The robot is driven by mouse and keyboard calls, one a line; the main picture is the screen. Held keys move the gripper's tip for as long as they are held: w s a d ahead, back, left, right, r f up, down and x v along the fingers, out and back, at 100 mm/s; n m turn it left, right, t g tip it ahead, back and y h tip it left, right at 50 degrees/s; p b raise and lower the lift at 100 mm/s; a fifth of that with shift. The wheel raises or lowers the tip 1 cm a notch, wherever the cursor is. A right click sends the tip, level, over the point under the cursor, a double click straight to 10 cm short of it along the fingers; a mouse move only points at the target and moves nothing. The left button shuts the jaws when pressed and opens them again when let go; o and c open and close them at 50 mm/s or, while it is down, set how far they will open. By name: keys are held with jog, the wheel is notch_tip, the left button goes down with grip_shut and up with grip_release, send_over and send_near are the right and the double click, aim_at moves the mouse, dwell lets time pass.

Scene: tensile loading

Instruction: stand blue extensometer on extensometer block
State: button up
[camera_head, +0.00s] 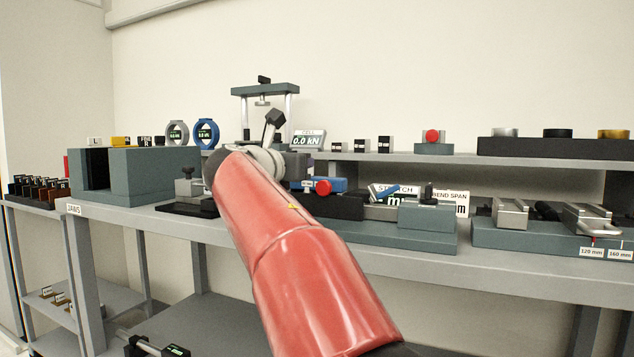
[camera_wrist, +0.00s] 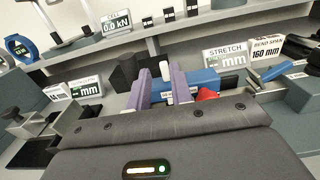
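A blue extensometer-like body (camera_head: 338,183) with a red knob lies on a dark block (camera_head: 338,206) in the middle of the bench in the head view. In the wrist view the blue body (camera_wrist: 204,78) shows just beyond and to the right of my fingers, with part of it between them. My gripper (camera_wrist: 158,80) has two purple fingers, apart with a gap between them. I cannot tell whether they touch the blue body. Which block is the extensometer block is not clear.
A second blue piece (camera_head: 382,190) rests on the fixture to the right, near the STRETCH sign (camera_head: 400,199). A test frame (camera_head: 264,90) with two columns stands behind. A teal box (camera_head: 150,178) stands left; a fixture with grey rollers (camera_head: 512,212) stands right.

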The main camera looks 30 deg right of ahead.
jog(key=x, duration=0.7)
jog(key=shift+d+f, duration=0.2)
jog(key=shift+f, duration=0.05)
grip_shut()
jog(key=shift+s+r, duration=0.1)
